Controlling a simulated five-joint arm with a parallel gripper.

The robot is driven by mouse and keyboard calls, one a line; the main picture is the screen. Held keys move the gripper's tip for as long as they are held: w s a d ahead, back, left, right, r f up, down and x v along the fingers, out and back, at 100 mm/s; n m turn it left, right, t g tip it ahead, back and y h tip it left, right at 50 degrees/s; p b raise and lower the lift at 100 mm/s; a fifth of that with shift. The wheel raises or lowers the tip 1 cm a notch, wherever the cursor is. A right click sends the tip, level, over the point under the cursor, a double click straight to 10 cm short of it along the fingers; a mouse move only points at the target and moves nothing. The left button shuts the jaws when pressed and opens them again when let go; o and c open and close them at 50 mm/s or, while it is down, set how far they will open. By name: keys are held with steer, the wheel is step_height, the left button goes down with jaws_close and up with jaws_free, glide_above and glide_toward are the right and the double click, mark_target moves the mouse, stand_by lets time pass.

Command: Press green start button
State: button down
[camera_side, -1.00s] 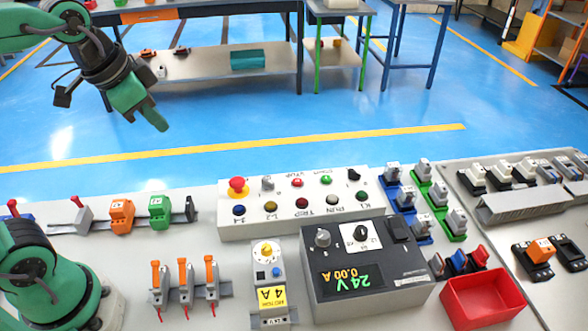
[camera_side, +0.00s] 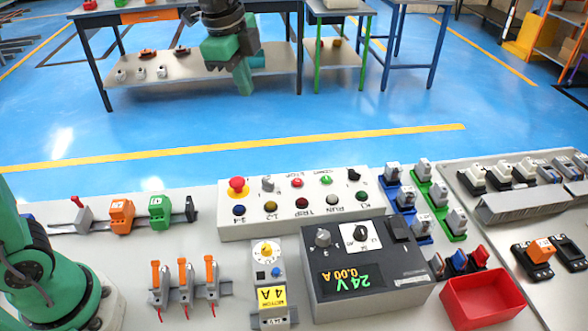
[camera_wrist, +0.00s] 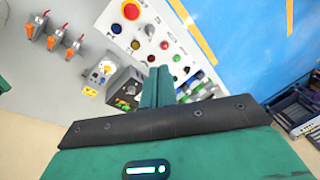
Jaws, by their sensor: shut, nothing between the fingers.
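The green start button (camera_side: 326,180) is in the top row of the light grey control panel (camera_side: 300,230), just right of a red stop button (camera_side: 297,182). In the wrist view the green button (camera_wrist: 177,58) shows just right of my fingertips. My gripper (camera_side: 244,90) is shut and empty. In the side view it hangs high, up and left of the button and well apart from it. In the wrist view my green fingers (camera_wrist: 159,72) lie together and cover part of the panel's lower lamp row.
The panel also carries a red mushroom button (camera_side: 237,186), a selector (camera_side: 268,184), a black switch (camera_side: 354,175) and several lamps. A grey 24 V supply (camera_side: 365,270) and a motor breaker (camera_side: 268,280) stand before it. Terminal blocks (camera_side: 424,195) stand at its right.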

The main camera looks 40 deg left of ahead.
steer(key=w+d+f+m+g, duration=0.1)
steer(key=w+d+f+m, duration=0.2)
steer(key=w+d+m, duration=0.3)
steer(key=m+g, duration=0.2)
steer(key=m, duration=0.4)
glide_above(326, 178)
step_height(326, 178, down, 7)
steer(key=shift+f, duration=0.1)
step_height(326, 178, down, 14)
steer(key=shift+r, duration=0.15)
stand_by(0.4)
